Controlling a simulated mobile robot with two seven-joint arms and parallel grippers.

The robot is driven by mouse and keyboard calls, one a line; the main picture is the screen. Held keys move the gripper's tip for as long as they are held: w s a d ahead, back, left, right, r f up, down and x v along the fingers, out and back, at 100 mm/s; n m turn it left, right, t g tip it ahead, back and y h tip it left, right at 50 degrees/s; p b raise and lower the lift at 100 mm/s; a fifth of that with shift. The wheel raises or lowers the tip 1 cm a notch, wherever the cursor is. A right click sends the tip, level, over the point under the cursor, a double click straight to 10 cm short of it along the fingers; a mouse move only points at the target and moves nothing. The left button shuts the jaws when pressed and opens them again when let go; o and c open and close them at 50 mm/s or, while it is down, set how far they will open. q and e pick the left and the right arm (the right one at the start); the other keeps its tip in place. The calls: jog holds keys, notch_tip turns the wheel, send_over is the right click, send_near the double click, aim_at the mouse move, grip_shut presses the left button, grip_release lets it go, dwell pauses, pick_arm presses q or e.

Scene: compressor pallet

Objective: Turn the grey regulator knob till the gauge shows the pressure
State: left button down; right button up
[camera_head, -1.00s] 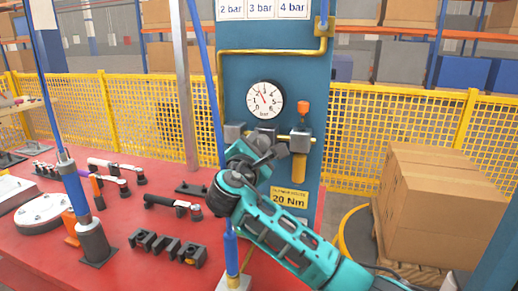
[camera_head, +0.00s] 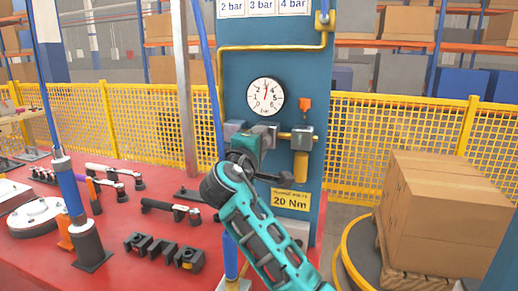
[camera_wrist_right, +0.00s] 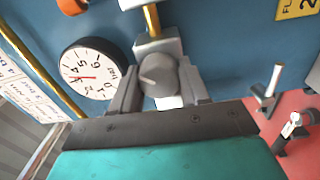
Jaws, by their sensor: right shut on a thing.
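The grey regulator knob (camera_wrist_right: 158,72) sits between the two fingers of my right gripper (camera_wrist_right: 158,66) in the right wrist view, and the fingers are shut on it. In the head view my right gripper (camera_head: 262,135) is at the regulator below the gauge and hides most of the knob. The round white pressure gauge (camera_head: 265,97) is on the blue panel; its red needle points nearly straight up, slightly right, around 3. The gauge also shows in the right wrist view (camera_wrist_right: 92,70), tilted. My left gripper is not in view.
Cards reading 2, 3 and 4 bar (camera_head: 261,9) are at the panel top. A 20 Nm sign (camera_head: 290,199) is below the regulator. The red table (camera_head: 130,245) holds several tools and black blocks. A cardboard box (camera_head: 445,210) stands on a pallet at right.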

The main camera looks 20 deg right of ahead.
jog(key=shift+f+m, duration=0.15)
jog(key=shift+m, duration=0.45)
jog(key=o, duration=1)
jog(key=shift+o, duration=0.2)
jog(key=b+v, duration=0.1)
jog(key=v, duration=1.2)
jog(key=shift+a, duration=0.1)
